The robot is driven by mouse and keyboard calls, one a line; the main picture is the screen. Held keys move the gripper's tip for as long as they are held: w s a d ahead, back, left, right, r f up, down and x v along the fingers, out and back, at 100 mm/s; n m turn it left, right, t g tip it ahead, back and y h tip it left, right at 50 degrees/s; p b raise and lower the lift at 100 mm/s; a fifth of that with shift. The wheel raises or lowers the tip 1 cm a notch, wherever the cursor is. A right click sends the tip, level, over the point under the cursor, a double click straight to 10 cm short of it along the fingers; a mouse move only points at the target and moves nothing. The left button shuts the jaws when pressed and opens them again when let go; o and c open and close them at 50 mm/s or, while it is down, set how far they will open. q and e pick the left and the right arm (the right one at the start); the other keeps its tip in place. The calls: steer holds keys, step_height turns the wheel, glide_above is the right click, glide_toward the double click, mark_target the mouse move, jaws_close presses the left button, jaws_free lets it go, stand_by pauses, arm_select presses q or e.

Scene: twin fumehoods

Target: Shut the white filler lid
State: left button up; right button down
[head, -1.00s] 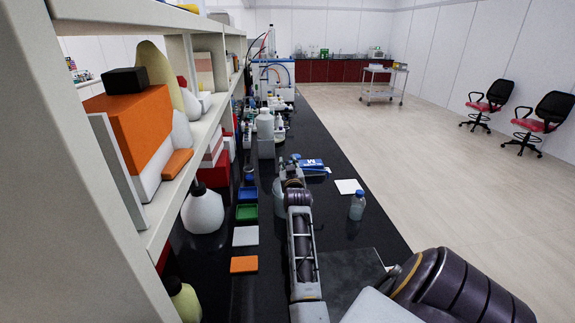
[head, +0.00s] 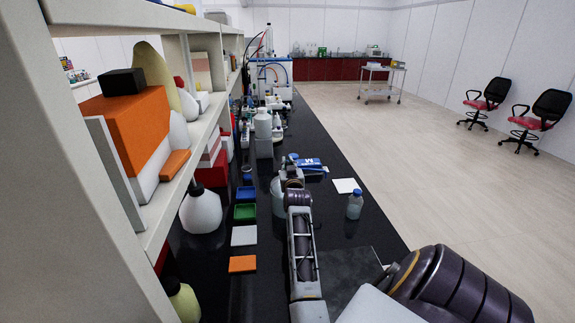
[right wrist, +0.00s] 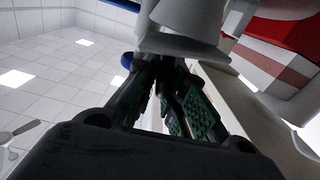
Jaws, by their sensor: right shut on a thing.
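My right gripper (head: 291,163) is over the black bench, seen end-on beyond my forearm. In the right wrist view its green-padded fingers (right wrist: 172,110) are closed together at the underside of a white, flared part (right wrist: 185,45). This part looks like the filler lid, but I cannot tell its outline or how far it stands open. In the head view the arm hides it. A pale translucent vessel (head: 277,196) stands partly behind my right arm. My left gripper is not in view.
Shelves (head: 175,175) with bottles and boxes line the left. Green (head: 245,212), white (head: 244,236) and orange (head: 242,264) items lie left of the arm. A blue-capped bottle (head: 354,205) and a white sheet (head: 346,185) are at the right. A white bottle (head: 263,125) stands beyond.

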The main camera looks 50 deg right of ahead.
steer(key=shift+w+a+r, duration=0.1)
steer(key=shift+a, duration=0.05)
steer(key=c, duration=1.5)
jaws_free()
steer(key=shift+w+a, duration=0.1)
steer(key=shift+a, duration=0.05)
steer(key=shift+d, duration=0.2)
steer(key=shift+r, duration=0.2)
steer(key=shift+a+r, duration=0.15)
steer(key=shift+r, duration=4.6)
